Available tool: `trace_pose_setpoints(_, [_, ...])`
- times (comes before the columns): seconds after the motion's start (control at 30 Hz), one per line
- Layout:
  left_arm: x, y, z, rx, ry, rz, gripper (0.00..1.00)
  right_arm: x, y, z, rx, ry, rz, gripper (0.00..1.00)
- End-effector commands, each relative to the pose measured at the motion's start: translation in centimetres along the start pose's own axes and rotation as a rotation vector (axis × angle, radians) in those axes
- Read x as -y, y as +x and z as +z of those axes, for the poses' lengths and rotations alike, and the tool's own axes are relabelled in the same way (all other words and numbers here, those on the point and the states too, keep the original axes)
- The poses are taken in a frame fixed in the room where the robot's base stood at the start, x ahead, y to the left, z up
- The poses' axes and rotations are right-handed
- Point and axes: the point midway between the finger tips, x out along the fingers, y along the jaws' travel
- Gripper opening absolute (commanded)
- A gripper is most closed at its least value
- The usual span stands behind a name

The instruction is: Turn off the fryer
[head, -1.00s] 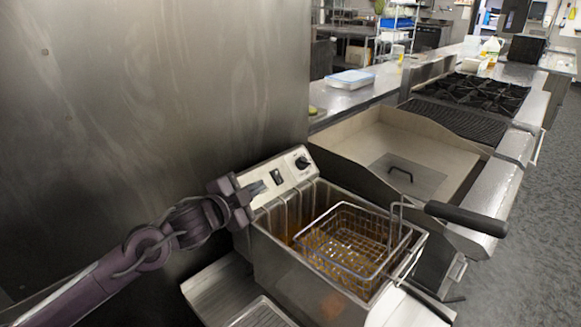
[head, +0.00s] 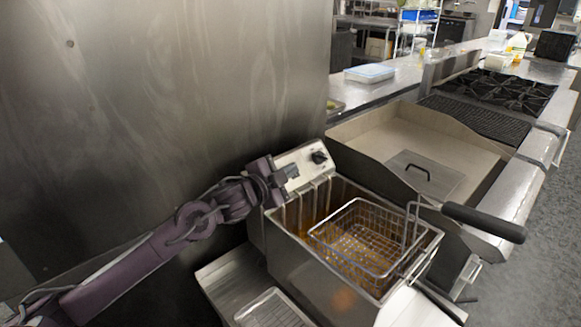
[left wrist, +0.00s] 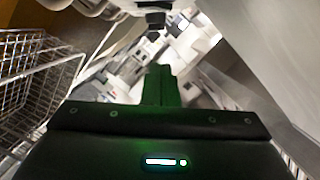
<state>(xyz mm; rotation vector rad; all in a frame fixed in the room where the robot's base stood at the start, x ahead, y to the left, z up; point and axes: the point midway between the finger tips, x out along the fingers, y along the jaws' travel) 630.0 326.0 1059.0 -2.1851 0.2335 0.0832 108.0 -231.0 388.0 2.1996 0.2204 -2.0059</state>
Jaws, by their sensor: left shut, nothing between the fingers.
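The fryer (head: 285,253) is a steel tub with oil and a wire basket (head: 365,240) in it. Its pale control panel (head: 301,160) stands at the back, with a black knob (head: 319,157) at the right end. My left gripper (head: 292,171) is shut and empty, in front of the panel's left part, left of the knob. It hides the rocker switch area; I cannot tell if it touches the panel. In the left wrist view the shut fingers (left wrist: 160,85) show dark with a green tint, and a black knob (left wrist: 155,20) lies beyond them. My right gripper is not in view.
The basket's black handle (head: 484,222) sticks out to the right. A griddle (head: 400,140) with a lidded section and a black burner range (head: 497,92) stand beyond. A steel wall (head: 165,90) is close on the left. The grey floor (head: 540,230) at right is clear.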

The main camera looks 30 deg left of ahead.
Motion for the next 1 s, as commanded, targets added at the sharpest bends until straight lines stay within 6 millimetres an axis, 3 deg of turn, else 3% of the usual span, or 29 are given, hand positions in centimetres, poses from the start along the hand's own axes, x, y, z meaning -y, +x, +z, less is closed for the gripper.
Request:
trace_pose_setpoints(0.27, [0.2, 4.7, -0.1, 0.000, -0.003, -0.001, 0.00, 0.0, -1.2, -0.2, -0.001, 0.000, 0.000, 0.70])
trace_pose_setpoints(0.33, [0.1, 4.7, 1.5, 0.005, -0.001, 0.001, 0.00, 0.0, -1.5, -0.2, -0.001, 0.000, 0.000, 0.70])
trace_pose_setpoints(0.5, [0.1, 5.1, 3.2, 0.002, -0.001, 0.001, 0.00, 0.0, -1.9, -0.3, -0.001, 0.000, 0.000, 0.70])
trace_pose_setpoints(1.0, [-0.1, 5.3, 4.1, 0.001, -0.001, 0.000, 0.00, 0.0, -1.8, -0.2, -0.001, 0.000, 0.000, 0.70])
